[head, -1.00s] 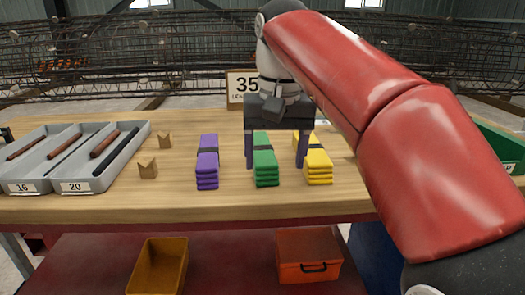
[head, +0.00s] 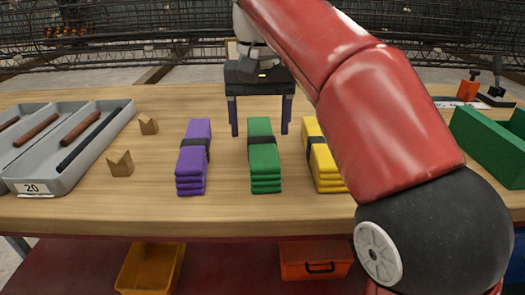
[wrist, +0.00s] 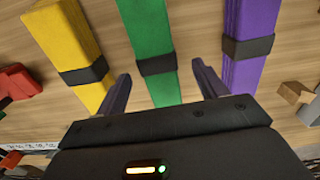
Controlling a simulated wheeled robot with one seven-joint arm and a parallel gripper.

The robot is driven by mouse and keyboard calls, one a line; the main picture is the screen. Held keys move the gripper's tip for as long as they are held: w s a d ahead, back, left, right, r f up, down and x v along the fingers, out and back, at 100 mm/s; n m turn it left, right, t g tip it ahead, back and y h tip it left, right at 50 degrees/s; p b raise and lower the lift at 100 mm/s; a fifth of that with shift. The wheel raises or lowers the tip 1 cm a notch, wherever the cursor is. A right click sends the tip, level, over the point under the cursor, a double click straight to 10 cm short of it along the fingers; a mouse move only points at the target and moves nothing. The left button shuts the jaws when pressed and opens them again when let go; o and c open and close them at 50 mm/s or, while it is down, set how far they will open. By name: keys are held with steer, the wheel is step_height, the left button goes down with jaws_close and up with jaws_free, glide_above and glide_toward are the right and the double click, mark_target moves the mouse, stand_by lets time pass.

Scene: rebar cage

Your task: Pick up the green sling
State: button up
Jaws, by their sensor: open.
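The green sling (head: 263,160) is a folded stack with a black band, lying on the wooden table between a purple sling (head: 193,160) and a yellow sling (head: 322,158). My gripper (head: 260,132) is open, with its two fingers spread left and right at the far end of the green sling. In the wrist view the green sling (wrist: 148,35) runs between the open fingers of my gripper (wrist: 160,88), with its black band near fingertip level. Nothing is held. Whether the fingers are above or beside the sling's sides is hard to tell.
A grey divided tray (head: 75,150) with bars stands at the left, beside two small wooden blocks (head: 120,163). A green bin (head: 490,145) is at the right. An orange bin (head: 150,268) and a red toolbox (head: 316,262) sit on the lower shelf.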

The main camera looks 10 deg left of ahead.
mark_target(262, 140)
step_height(262, 140, down, 5)
steer(key=shift+s+d+r+b, duration=0.1)
steer(key=shift+d+r+b, duration=0.1)
steer(key=shift+b, duration=0.55)
steer(key=c, duration=1.4)
